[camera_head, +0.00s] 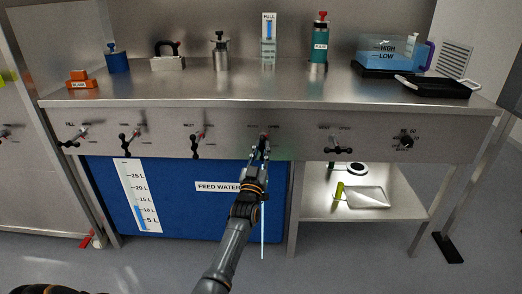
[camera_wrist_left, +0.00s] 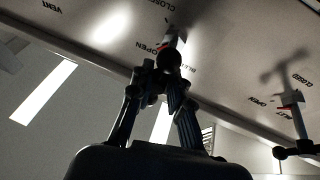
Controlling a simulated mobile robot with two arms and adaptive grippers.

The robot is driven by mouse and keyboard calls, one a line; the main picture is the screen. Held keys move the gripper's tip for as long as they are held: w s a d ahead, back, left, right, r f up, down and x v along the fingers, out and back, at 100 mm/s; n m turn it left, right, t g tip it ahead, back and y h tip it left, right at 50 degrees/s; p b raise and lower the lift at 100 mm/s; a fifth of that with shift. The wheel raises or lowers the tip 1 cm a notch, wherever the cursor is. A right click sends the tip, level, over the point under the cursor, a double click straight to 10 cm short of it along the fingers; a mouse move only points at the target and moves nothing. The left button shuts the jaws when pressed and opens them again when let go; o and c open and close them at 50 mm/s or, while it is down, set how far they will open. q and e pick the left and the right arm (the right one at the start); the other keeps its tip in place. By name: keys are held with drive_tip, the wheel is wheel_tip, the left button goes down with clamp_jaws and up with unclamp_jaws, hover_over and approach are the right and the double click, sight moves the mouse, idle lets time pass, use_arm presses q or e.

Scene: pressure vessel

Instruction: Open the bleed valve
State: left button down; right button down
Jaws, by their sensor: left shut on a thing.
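The bleed valve (camera_head: 264,137) is on the steel front panel, fourth from the left among the handled valves. Its dark handle knob (camera_wrist_left: 168,62) shows in the left wrist view, with "OPEN" and "CLOSED" marks on the panel around it and a label partly hidden. My left gripper (camera_head: 261,150) reaches up from below and is shut on the valve handle; its fingers (camera_wrist_left: 163,88) close around the handle just under the knob. The fingers hide part of the handle, so I cannot tell exactly which mark it points to. My right gripper is not in view.
Other valve handles (camera_head: 196,141) stick out left of my gripper, and another valve (camera_head: 334,147) and a dial (camera_head: 406,141) are to the right. Below is the blue feed water tank (camera_head: 215,215). Bottles and trays stand on the bench top (camera_head: 180,88). A lower shelf (camera_head: 395,207) is at right.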

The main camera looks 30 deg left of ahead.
use_arm(q)
drive_tip(key=c, duration=1.4)
unclamp_jaws()
drive_tip(key=shift+w+d+f, duration=0.15)
drive_tip(key=shift+d, duration=0.25)
drive_tip(key=shift+o, duration=0.2)
drive_tip(key=shift+w, duration=0.1)
drive_tip(key=shift+a, duration=0.15)
drive_tip(key=shift+s, duration=0.25)
drive_tip(key=v, duration=1.1)
drive_tip(key=shift+s, duration=0.3)
drive_tip(key=shift+f, duration=0.1)
drive_tip(key=shift+d, duration=0.25)
